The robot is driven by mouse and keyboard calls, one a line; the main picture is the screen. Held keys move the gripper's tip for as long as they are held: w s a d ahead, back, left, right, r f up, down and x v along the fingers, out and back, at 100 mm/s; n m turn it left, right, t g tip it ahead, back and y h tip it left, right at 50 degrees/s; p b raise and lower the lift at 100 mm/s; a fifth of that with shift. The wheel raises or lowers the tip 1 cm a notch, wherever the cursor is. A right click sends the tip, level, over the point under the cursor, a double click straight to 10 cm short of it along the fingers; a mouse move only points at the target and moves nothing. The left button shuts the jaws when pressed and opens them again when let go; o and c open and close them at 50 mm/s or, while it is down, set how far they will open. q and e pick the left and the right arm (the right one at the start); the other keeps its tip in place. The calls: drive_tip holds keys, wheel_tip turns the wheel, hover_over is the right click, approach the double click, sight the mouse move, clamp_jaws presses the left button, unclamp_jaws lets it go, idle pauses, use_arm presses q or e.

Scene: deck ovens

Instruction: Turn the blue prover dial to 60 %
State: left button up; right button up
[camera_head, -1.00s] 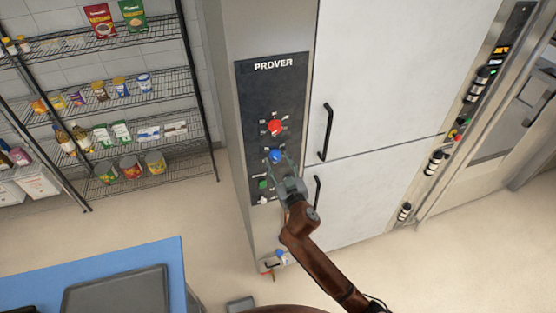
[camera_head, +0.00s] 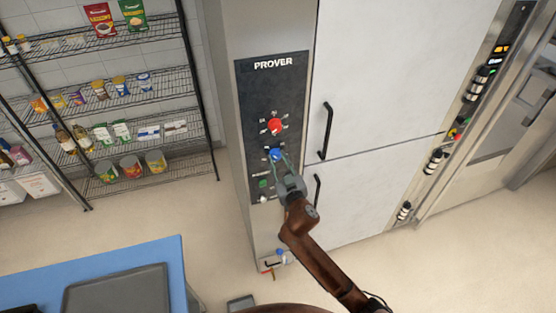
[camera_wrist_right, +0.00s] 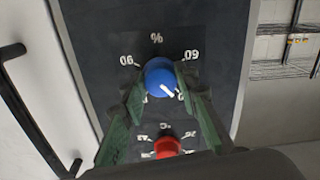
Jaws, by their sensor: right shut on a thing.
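The blue prover dial (camera_head: 276,154) sits on the dark prover panel (camera_head: 257,90), below the red dial (camera_head: 275,126). My right gripper (camera_head: 278,159) reaches it from below, its fingers closed around it. In the right wrist view, the blue dial (camera_wrist_right: 160,78) lies between the two green fingertips of my right gripper (camera_wrist_right: 160,82). Its white pointer line slants to the lower right in that view. Number marks and a percent sign (camera_wrist_right: 156,38) surround it; some are hidden by the fingers. My left gripper is not in view.
A green button (camera_head: 263,184) is beside my right gripper on the panel. Black door handles (camera_head: 326,132) stand out to the right. Wire shelves (camera_head: 120,95) with groceries stand at the left. A blue table (camera_head: 150,255) with a grey tray is at lower left.

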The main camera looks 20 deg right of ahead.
drive_tip(key=shift+r+n, duration=0.2)
drive_tip(key=shift+n, duration=0.3)
idle(0.4)
drive_tip(key=shift+r+n+p, duration=0.1)
drive_tip(key=shift+n+p, duration=0.55)
drive_tip(key=shift+n, duration=0.45)
drive_tip(key=n+p, duration=0.1)
drive_tip(key=n, duration=0.3)
drive_tip(key=shift+r+n, duration=0.1)
drive_tip(key=shift+n, duration=0.2)
drive_tip(key=n+p, duration=0.2)
drive_tip(key=n, duration=0.2)
drive_tip(key=shift+w+d, duration=0.1)
drive_tip(key=shift+r+n+p, duration=0.1)
drive_tip(key=shift+n+p, duration=0.4)
drive_tip(key=shift+n, duration=1.5)
